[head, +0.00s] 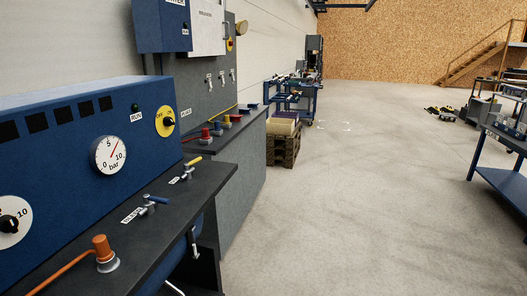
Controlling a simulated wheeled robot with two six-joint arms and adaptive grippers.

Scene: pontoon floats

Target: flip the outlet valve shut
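A dark bench top (117,239) runs along a blue control panel (60,150) on the left. Near its far end stands a small valve (187,173) with a yellow lever (194,160) pointing up and right; its short label (174,180) is too small to read surely. Nearer stands a second valve with a blue lever (157,199), beside a longer label (131,213). I cannot tell for certain which is the outlet valve, though the yellow-levered one seems likelier. Neither of my grippers shows in the head view.
An orange fitting with a hose (102,250) stands at the bench's near end. The panel has a bar gauge (108,155) and a yellow-backed switch (166,121). A wooden pallet (284,148) stands beyond. The floor (340,200) to the right is clear.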

